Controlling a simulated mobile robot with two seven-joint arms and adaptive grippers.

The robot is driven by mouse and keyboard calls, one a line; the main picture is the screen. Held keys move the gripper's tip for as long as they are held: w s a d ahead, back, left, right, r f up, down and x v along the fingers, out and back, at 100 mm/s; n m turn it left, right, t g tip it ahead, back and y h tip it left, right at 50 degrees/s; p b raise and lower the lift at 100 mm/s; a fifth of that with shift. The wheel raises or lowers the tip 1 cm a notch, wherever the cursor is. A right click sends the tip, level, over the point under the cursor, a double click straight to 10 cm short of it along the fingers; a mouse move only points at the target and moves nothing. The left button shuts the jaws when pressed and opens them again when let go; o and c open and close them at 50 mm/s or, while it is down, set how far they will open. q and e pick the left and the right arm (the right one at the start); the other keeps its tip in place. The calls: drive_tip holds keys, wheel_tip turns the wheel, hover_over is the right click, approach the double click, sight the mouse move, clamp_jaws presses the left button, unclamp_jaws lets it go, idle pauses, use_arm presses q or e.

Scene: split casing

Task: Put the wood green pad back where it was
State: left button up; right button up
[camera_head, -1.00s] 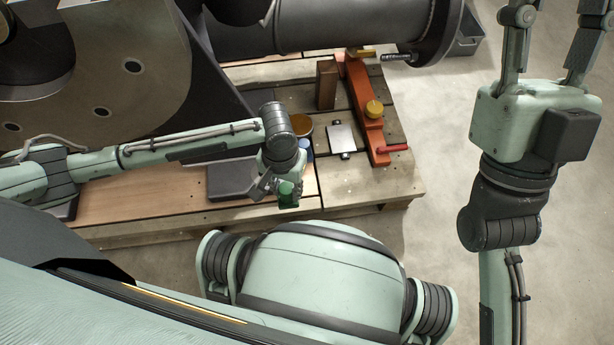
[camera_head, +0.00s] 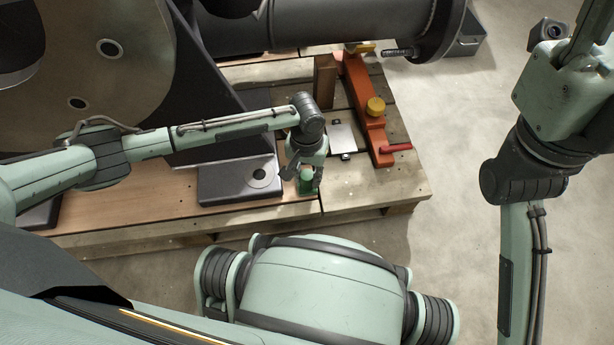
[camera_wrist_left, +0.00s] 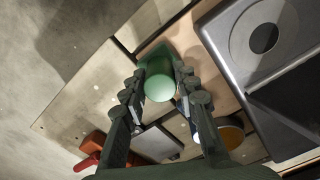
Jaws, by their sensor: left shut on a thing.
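The green pad (camera_head: 306,183) is a green block with a paler, rounded top. In the left wrist view the pad (camera_wrist_left: 160,84) sits between the two fingers of my left gripper (camera_wrist_left: 160,88), which is shut on it. In the head view my left gripper (camera_head: 306,178) points down with the pad over the front edge zone of the wooden pallet (camera_head: 372,190). I cannot tell whether the pad touches the boards. My right gripper (camera_head: 590,38) is at the upper right, away from the pallet, and its fingertips are cut off by the frame.
A dark metal foot with a hole (camera_head: 238,182) stands just left of the pad. Bare boards lie right of the pad.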

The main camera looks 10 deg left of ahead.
use_arm(q)
drive_tip(key=o, duration=1)
